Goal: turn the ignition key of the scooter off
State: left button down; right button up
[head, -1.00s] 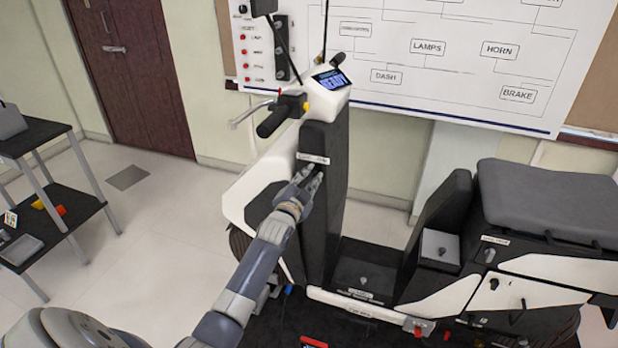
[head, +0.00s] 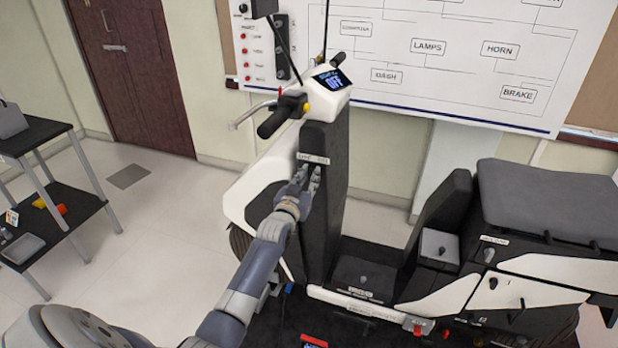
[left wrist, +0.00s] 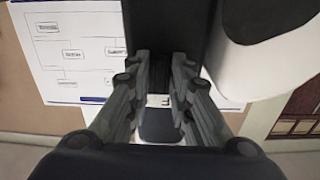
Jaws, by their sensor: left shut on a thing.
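The scooter (head: 327,215) stands in front of me with a black front column. Its dash display (head: 332,81) reads "OFF". A small pale label plate (head: 313,158) sits on the column just above my left gripper (head: 308,180). My left gripper is shut on the ignition key at the column, below that plate. The key itself is hidden between the fingers. In the left wrist view, the two fingers (left wrist: 160,95) point at the black column, with a bit of the pale plate between them. My right gripper is not in view.
The handlebar grip (head: 272,122) and brake lever stick out above my left arm. The scooter's seat (head: 560,200) is at the right. A dark shelf cart (head: 40,135) stands at the left, and a wiring board (head: 440,60) hangs behind.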

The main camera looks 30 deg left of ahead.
pick_arm(q)
jog(key=shift+n, duration=0.3)
jog(key=c, duration=1.6)
grip_release()
jog(key=shift+c, duration=0.2)
jog(key=v, duration=1.2)
